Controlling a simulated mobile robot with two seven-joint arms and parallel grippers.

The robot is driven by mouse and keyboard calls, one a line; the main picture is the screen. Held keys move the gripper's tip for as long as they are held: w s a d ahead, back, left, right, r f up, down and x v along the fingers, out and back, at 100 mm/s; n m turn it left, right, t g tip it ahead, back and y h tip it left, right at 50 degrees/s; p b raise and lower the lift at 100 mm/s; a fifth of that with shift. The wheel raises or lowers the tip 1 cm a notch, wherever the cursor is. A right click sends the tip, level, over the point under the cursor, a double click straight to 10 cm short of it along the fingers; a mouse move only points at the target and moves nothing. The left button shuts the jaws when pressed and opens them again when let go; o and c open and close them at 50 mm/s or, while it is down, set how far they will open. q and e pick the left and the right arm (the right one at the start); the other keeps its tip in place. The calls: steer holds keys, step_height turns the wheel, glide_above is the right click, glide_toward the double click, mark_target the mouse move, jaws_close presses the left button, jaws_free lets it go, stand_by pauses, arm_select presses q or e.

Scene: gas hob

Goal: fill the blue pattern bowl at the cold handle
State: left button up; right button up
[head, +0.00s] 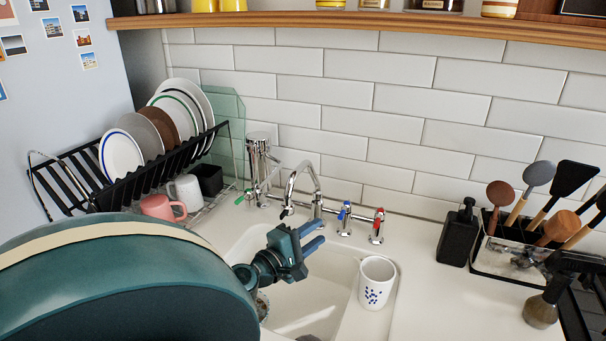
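A white, cup-shaped vessel with blue spots (376,284), the only blue-patterned vessel I can make out, stands upright at the right edge of the sink (325,296). The blue-marked cold handle (345,214) is on a chrome tap behind the sink, left of the red-marked handle (378,222). The curved chrome spout (302,176) stands to their left. My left gripper (317,234) is over the sink, left of the spotted vessel and in front of the taps. Its two blue fingers are apart with nothing visible between them. My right gripper is not in view.
A black dispenser (458,236) and a utensil holder stand right. My arm hides the sink's left side.

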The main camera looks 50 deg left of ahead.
arm_select(q)
steer(key=shift+s+d+b, duration=0.2)
steer(key=shift+s+b, duration=0.15)
steer(key=shift+s, duration=1.4)
